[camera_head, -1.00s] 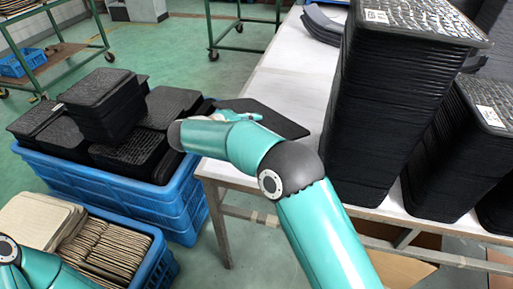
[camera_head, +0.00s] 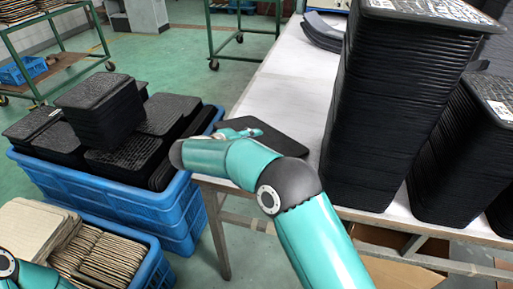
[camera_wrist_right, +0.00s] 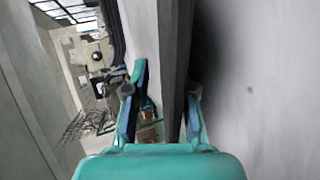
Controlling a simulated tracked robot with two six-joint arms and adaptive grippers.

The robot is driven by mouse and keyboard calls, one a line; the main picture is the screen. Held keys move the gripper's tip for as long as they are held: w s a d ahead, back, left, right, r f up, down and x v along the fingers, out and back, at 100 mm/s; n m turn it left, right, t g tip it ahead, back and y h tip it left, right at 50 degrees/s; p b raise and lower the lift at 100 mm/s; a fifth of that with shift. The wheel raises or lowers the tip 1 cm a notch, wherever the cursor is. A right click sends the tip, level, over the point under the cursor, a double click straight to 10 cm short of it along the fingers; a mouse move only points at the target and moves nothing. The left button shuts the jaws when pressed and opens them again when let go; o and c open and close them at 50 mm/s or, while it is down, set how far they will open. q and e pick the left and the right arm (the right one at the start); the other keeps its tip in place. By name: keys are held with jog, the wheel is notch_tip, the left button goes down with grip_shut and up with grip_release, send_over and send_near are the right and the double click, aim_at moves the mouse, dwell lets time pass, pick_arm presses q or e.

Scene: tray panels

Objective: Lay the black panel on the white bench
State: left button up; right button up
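The black panel (camera_head: 283,136) shows in the camera_head view at the left edge of the white bench (camera_head: 285,73). It looks close to flat over the bench top; I cannot tell whether its whole underside touches. My right gripper (camera_head: 241,132) is at the panel's left end, shut on it and partly hiding that end. In the right wrist view the fingers (camera_wrist_right: 162,100) stand either side of the panel's dark edge (camera_wrist_right: 176,45), with the pale bench surface (camera_wrist_right: 265,100) to the right. My left gripper is not in view.
A tall stack of black trays (camera_head: 385,110) stands on the bench just right of the panel, with another stack (camera_head: 465,150) beyond. A blue crate (camera_head: 110,195) of black trays is left of the bench. A lower blue crate (camera_head: 155,265) holds tan pieces.

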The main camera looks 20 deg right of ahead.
jog(key=shift+p+v, duration=0.45)
jog(key=shift+v, duration=3.6)
notch_tip(320, 180, up, 7)
jog(key=s+a+p, duration=0.1)
jog(key=a+p, duration=0.1)
jog(key=p, duration=0.3)
jog(key=shift+a, duration=0.25)
jog(key=shift+s, duration=0.15)
